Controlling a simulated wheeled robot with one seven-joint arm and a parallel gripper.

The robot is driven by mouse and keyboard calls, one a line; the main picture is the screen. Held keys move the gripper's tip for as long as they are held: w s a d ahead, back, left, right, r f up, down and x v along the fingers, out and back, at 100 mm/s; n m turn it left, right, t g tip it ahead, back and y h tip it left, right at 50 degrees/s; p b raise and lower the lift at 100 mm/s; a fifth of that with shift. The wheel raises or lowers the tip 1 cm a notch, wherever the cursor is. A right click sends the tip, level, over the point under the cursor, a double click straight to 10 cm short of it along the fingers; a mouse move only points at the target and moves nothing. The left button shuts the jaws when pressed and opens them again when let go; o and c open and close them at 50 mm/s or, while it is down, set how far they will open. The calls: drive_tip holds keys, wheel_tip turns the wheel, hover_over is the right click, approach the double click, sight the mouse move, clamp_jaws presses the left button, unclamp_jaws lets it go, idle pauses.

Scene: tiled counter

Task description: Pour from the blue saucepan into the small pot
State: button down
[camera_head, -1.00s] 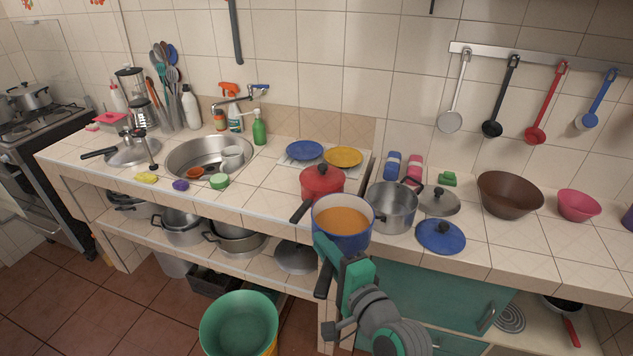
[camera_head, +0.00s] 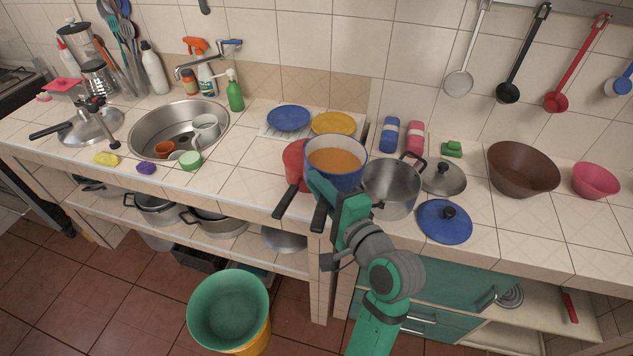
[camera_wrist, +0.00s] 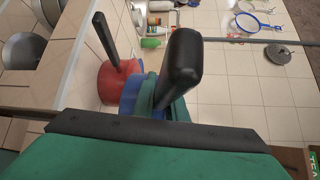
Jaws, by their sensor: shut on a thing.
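The blue saucepan (camera_head: 340,177) holds orange liquid and looks level in the head view. In the wrist view the black handle (camera_wrist: 183,68) rises near my green gripper, and a little of the blue side (camera_wrist: 131,92) shows. The small pot (camera_head: 391,189), grey metal, stands open on the counter just right of the saucepan. The saucepan hides part of its left side. Its visible inside looks empty.
The red pot (camera_head: 293,160) stands close behind and left of the saucepan, its dark handle toward the front edge. A blue lid (camera_head: 432,224) and a grey lid (camera_head: 441,182) lie right of the small pot. A green bucket (camera_head: 229,307) stands on the floor.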

sight(349, 174)
drive_tip(key=shift+w+d+r+m+y, duration=0.1)
drive_tip(key=shift+w+d+r+m, duration=0.3)
drive_tip(key=shift+d, duration=0.6)
drive_tip(key=shift+w+d+r+m+y, duration=0.1)
drive_tip(key=shift+d+r+m, duration=0.15)
drive_tip(key=shift+d+m, duration=0.55)
drive_tip(key=shift+w+d+r+m+y, duration=0.1)
drive_tip(key=shift+w+d+r+m, duration=0.15)
drive_tip(key=shift+d, duration=1)
drive_tip(key=shift+d+r+m, duration=0.1)
drive_tip(key=shift+d+m, duration=0.2)
drive_tip(key=shift+m, duration=0.05)
drive_tip(key=shift+w+a, duration=0.1)
drive_tip(key=shift+d+r+m+t, duration=0.2)
drive_tip(key=shift+m+t, duration=0.1)
drive_tip(key=shift+m, duration=0.1)
